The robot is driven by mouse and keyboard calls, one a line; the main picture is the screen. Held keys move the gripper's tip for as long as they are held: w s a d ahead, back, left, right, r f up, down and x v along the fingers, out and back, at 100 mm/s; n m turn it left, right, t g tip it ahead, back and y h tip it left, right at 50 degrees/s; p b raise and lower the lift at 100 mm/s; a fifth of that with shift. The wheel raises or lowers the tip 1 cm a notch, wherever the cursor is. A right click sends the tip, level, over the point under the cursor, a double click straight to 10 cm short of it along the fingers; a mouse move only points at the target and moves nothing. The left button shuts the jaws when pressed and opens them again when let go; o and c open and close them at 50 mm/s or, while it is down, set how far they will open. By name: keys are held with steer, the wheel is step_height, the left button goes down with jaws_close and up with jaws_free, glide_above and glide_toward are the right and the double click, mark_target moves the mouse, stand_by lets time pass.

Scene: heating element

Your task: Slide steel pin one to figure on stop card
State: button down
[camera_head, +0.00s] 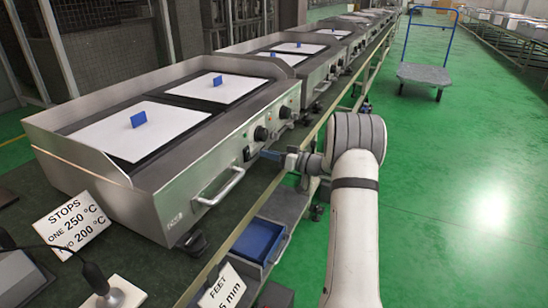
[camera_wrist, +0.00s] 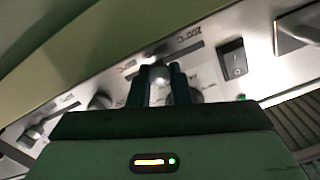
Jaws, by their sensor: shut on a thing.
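The stop card (camera_head: 72,226) stands at lower left in the head view and reads "STOPS", "ONE 250 °C"; the second line, partly hidden, ends in "200 °C". My gripper (camera_head: 272,156) is at the front control panel of the nearest griddle. In the wrist view, my gripper (camera_wrist: 160,84) is shut on a bright rounded steel pin (camera_wrist: 160,71) at the panel, beside a dark slot (camera_wrist: 182,48). Upside-down print near that slot seems to read 200 °C. The fingers hide the pin's lower part, and I cannot read the figure at the pin or see its number.
Knobs (camera_wrist: 100,100), a black rocker switch (camera_wrist: 232,59) and a handle (camera_wrist: 300,24) stand out from the panel near my gripper. A blue bin (camera_head: 258,241) sits below the bench edge. More griddles line the bench beyond. The green floor at right is clear up to a cart (camera_head: 424,74).

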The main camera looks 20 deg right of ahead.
steer(key=shift+s+a, duration=0.1)
steer(key=shift+a, duration=0.05)
steer(key=c, duration=1.3)
jaws_free()
steer(key=p+v, duration=0.1)
steer(key=v, duration=0.7)
steer(key=shift+p, duration=0.35)
